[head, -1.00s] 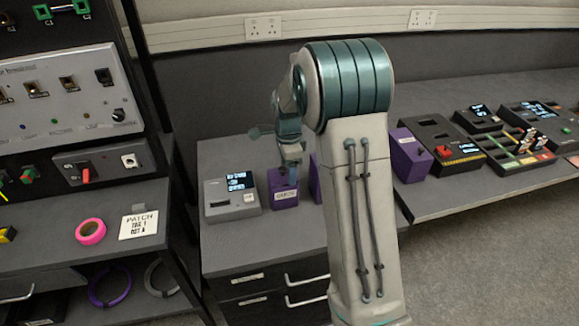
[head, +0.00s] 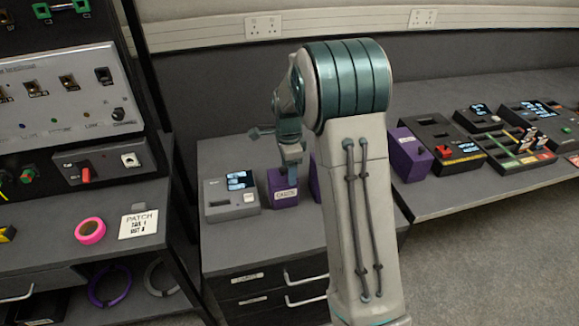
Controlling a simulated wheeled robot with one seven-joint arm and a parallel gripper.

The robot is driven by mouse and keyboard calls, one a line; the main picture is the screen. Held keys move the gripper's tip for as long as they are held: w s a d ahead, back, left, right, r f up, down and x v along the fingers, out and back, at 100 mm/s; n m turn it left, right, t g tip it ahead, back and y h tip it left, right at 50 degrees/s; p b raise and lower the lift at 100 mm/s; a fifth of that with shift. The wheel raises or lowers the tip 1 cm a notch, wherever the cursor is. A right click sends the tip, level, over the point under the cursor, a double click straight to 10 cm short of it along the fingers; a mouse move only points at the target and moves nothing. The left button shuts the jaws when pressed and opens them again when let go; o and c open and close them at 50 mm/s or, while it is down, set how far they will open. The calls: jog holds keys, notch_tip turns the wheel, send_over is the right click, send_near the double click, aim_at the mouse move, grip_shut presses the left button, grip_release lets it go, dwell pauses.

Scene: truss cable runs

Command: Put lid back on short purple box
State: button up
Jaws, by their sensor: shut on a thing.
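A short purple box (head: 285,195) with a white label on its front stands on the grey cabinet top, left of my arm. My gripper (head: 289,176) points down at the top of this box. Its fingertips are small and partly blurred against the purple. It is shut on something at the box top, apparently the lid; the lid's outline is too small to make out. I cannot tell whether the lid sits flush. A second purple box (head: 315,182) is mostly hidden behind my arm.
A grey device with a small screen (head: 230,200) stands close to the left of the labelled box. Another purple box (head: 408,158) and several dark devices sit on the right bench. A rack with a pink tape roll (head: 90,231) is at left. The cabinet's front top is clear.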

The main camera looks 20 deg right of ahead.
dwell(0.3)
jog(key=o, duration=1.3)
jog(key=shift+r, duration=0.1)
jog(key=shift+r+p, duration=2.45)
jog(key=shift+r, duration=0.95)
grip_shut()
